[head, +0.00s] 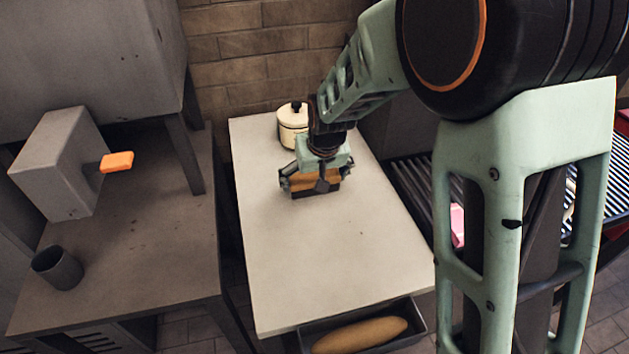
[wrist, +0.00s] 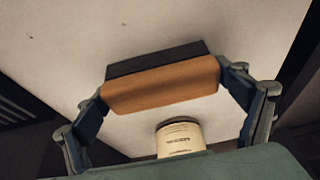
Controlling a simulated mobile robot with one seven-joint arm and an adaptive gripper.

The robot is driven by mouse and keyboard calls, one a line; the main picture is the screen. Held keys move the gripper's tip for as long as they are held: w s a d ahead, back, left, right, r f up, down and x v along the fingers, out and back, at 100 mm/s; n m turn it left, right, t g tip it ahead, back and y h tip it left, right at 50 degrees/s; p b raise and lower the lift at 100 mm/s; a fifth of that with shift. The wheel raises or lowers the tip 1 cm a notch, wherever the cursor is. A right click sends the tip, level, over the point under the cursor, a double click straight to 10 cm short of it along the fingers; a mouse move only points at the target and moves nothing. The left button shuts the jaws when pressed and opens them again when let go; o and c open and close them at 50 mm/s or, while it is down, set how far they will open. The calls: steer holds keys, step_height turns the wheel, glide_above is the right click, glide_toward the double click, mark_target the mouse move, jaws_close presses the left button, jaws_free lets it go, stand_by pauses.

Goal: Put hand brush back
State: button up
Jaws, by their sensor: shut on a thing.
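The hand brush has an orange-brown wooden back and a dark bristle block. In the wrist view the hand brush (wrist: 160,86) lies between my two fingers, its wooden back toward the camera. My gripper (head: 313,182) is shut on it over the far half of the white table (head: 330,240). In the head view the dark bristles are low, at or just above the table top; I cannot tell whether they touch. The gripper hides part of the brush in the head view.
A cream lidded pot (head: 291,125) stands just behind my gripper, and also shows in the wrist view (wrist: 180,138). A dark tray (head: 415,325) with a tan loaf-shaped thing (head: 360,336) is at the table's near edge. A grey bench (head: 150,220) stands left. The table's near half is clear.

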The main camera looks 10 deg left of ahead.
steer(key=shift+f, duration=0.15)
steer(key=o, duration=0.8)
steer(key=shift+r, duration=0.35)
steer(key=p+v, duration=0.2)
steer(key=v, duration=0.9)
steer(key=shift+r, duration=0.35)
